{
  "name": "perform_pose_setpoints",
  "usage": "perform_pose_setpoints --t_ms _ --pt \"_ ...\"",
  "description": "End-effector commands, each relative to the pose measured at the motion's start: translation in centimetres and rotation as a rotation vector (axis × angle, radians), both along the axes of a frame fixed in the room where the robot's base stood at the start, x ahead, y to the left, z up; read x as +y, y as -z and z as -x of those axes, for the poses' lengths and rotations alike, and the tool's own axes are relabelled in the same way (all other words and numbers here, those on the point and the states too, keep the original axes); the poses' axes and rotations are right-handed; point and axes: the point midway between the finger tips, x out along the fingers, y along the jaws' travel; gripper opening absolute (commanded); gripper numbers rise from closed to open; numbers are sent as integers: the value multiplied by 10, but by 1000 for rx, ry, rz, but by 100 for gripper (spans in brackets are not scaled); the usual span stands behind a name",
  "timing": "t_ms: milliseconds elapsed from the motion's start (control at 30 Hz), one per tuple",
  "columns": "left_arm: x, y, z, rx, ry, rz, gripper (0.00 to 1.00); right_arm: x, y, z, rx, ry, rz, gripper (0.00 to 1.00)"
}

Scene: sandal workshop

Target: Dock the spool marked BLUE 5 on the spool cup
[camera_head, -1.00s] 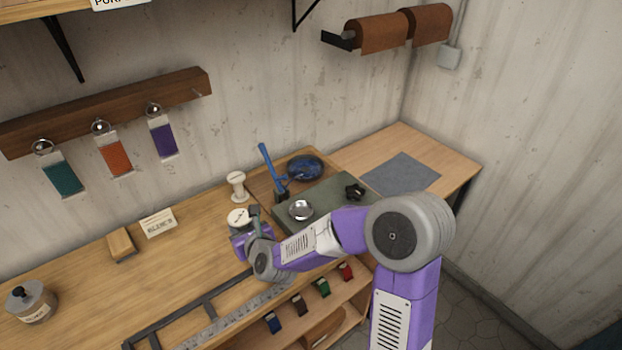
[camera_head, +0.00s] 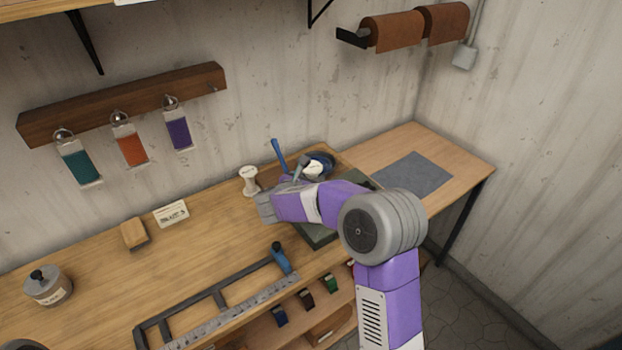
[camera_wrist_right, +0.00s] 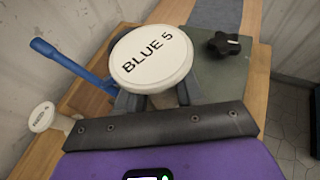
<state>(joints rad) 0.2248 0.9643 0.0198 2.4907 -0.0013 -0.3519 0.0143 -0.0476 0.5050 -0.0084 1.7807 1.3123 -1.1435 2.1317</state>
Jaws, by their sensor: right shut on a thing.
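The white spool marked BLUE 5 (camera_wrist_right: 150,57) fills the upper middle of the wrist view, its label readable. It also shows as a white disc in the head view (camera_head: 315,169). My right gripper (camera_wrist_right: 158,98) is shut on it, with its fingers below the white top. In the head view my right gripper (camera_head: 301,170) holds the spool over the back part of the bench, near the blue lever (camera_head: 279,154). The spool cup cannot be made out now; my arm and the held spool cover much of the green base (camera_head: 318,240). My left gripper is not in view.
Another white spool (camera_head: 249,180) stands left of my gripper; its label looks like RED in the wrist view (camera_wrist_right: 42,117). A black star knob (camera_wrist_right: 222,45) sits on the green base. A grey mat (camera_head: 412,174) lies at right. A metal frame (camera_head: 215,305) lies in front.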

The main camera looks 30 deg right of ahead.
Motion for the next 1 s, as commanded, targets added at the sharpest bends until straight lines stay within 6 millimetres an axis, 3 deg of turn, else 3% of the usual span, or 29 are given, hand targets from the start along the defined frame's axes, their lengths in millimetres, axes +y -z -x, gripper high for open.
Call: perform_pose_setpoints --t_ms 500,1000 --pt "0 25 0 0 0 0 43 0 50 0 1 -2 -1 8" --pt "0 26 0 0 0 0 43 0 53 0 0 -3 0 8"
